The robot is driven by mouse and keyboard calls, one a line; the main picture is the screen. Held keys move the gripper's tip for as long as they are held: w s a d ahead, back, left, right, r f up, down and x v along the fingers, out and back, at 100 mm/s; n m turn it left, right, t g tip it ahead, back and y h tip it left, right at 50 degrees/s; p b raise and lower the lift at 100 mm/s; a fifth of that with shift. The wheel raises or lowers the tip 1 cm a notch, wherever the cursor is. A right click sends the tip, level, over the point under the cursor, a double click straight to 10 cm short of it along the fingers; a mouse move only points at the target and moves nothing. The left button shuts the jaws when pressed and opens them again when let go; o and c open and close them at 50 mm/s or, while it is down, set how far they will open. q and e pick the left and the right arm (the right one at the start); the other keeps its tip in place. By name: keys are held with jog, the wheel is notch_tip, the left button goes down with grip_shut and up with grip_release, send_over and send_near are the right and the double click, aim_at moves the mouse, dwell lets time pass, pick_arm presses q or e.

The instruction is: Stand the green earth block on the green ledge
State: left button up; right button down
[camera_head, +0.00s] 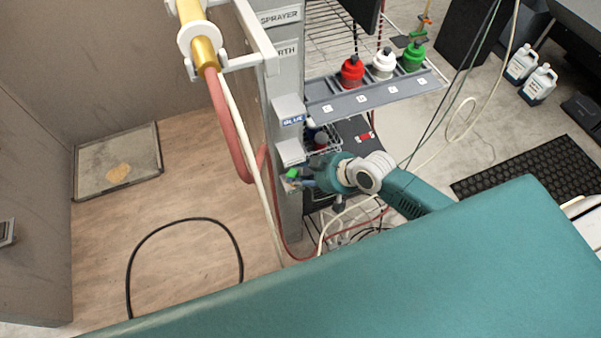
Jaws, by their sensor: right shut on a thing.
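The small green block (292,173) is at the tips of my right gripper (297,181), which is shut on it. Block and gripper are beside the grey post, low down, close to a pale ledge there. The gripper partly hides the block and that ledge, and I cannot tell whether they touch. Higher on the post is a ledge labelled BLUE (290,113), with another pale ledge (290,152) below it. I cannot read which ledge is the green one. My left gripper is not in view.
A grey shelf (385,93) right of the post holds red (352,70), white (384,64) and green (413,57) bottles. A wire basket (325,140) sits below. A red hose (226,125) and cables hang left of the post. The wooden booth floor (190,190) is mostly clear.

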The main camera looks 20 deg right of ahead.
jog(key=shift+s+f, duration=0.1)
jog(key=shift+f, duration=0.05)
jog(key=c, duration=1.2)
grip_release()
jog(key=shift+v, duration=6)
